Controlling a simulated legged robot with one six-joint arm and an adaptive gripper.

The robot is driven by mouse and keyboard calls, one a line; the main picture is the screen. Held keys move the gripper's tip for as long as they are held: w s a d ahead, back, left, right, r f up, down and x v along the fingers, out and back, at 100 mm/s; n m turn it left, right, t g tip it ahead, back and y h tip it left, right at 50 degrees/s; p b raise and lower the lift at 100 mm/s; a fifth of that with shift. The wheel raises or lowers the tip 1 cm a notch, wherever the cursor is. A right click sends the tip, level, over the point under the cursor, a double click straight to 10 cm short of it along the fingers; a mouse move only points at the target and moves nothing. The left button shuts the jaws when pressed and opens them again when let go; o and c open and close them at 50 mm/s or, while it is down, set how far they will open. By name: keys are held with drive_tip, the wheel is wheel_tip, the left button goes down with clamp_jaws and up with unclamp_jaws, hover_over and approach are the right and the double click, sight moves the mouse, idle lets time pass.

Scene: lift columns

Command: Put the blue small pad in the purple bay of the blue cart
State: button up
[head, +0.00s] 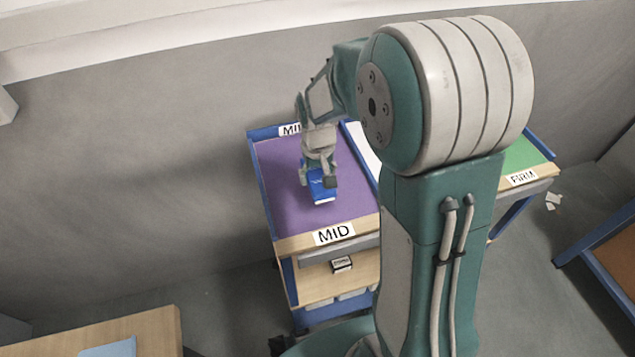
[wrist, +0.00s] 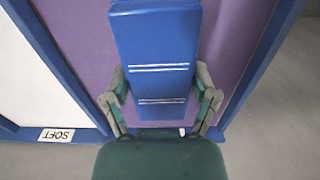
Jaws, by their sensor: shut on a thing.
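The blue small pad (head: 321,187) is held by my gripper (head: 318,178) over the purple bay (head: 285,190) of the blue cart (head: 259,180). In the wrist view the pad (wrist: 158,50) is a long blue block with pale stripes, gripped between the two fingers (wrist: 160,95). The purple bay floor (wrist: 82,40) shows on both sides of it. The bay carries a "MID" label (head: 333,234) on its front edge. I cannot tell whether the pad touches the bay floor.
A white bay (wrist: 25,75) with a "SOFT" label (wrist: 56,134) lies beside the purple one. A green bay (head: 522,155) labelled "FIRM" is at the right. A small dark box (head: 341,265) sits on the lower shelf. A wooden table (head: 150,325) stands at the front left.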

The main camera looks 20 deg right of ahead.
sight(318, 184)
wheel_tip(318, 184, down, 3)
drive_tip(key=shift+w+f, duration=0.1)
drive_tip(key=shift+f, duration=0.1)
drive_tip(key=o, duration=1.2)
